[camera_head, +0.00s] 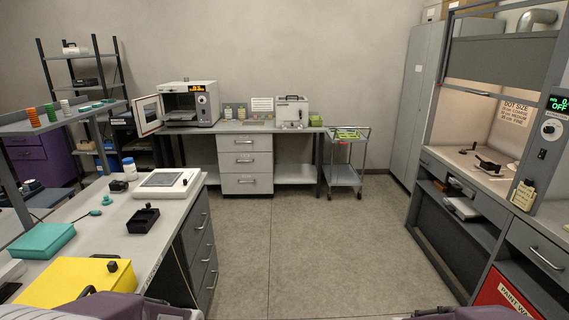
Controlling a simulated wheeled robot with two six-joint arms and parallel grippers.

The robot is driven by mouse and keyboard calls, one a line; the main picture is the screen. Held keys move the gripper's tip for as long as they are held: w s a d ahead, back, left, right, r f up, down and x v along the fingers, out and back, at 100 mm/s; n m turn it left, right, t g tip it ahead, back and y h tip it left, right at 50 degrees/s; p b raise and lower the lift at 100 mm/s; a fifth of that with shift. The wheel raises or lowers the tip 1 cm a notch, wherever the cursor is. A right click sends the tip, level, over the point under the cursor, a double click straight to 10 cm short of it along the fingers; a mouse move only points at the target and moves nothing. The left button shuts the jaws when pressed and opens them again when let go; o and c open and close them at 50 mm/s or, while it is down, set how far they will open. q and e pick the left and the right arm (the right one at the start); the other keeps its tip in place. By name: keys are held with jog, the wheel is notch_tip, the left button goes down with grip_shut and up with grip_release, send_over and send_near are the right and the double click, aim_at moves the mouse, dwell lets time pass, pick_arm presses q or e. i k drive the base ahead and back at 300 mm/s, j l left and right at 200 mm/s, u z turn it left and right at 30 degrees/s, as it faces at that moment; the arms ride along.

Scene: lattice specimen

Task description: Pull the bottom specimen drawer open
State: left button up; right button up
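A pale drawer unit (245,164) stands under the back bench, with three stacked drawers that look shut. Its bottom drawer (246,184) is the lowest, with a bar handle across its front. A dark grey drawer unit (197,247) under the left bench also has stacked drawers with bar handles, seen at an angle and apparently shut. No readable label tells which is the specimen drawer. Only parts of my arms show along the bottom edge. I cannot make out the fingers of either gripper, and neither is at a drawer.
Open grey floor (300,235) lies between the left bench (115,222) and the fume hood (478,165). A wheeled cart (343,178) stands right of the back bench. A small oven (190,106) with its door open sits on that bench.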

aim_at(232, 183)
jog(key=i+u, duration=0.15)
jog(key=i, duration=3.35)
jog(key=i+u, duration=0.2)
jog(key=i, duration=0.3)
jog(key=i+l+u, duration=0.15)
jog(key=i, duration=0.3)
jog(key=i+l+u, duration=0.2)
jog(key=i, duration=0.3)
jog(key=i+l+u, duration=0.15)
jog(key=i, duration=0.35)
jog(key=i+j+u, duration=0.1)
jog(key=i+j, duration=0.25)
jog(key=i+j+u, duration=0.15)
jog(key=i, duration=0.3)
jog(key=i+j+u, duration=0.1)
jog(key=i+j, duration=0.25)
jog(key=i, duration=0.1)
